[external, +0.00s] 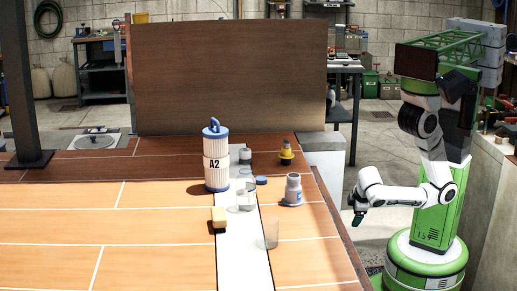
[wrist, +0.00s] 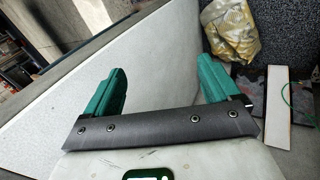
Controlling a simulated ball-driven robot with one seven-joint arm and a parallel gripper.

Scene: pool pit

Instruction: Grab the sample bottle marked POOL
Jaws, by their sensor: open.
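A grey-white bottle (external: 293,190) with a blue mark stands upright near the right edge of the wooden table (external: 150,222). Its lettering is too small to read, so I cannot tell whether it says POOL. My gripper (external: 357,218) hangs beyond the table's right edge, to the right of the bottle and apart from it. In the wrist view, the two green fingers of my gripper (wrist: 166,68) are spread apart with nothing between them. No bottle shows in the wrist view.
A brown panel (external: 230,75) rises behind. The table's front left is clear.

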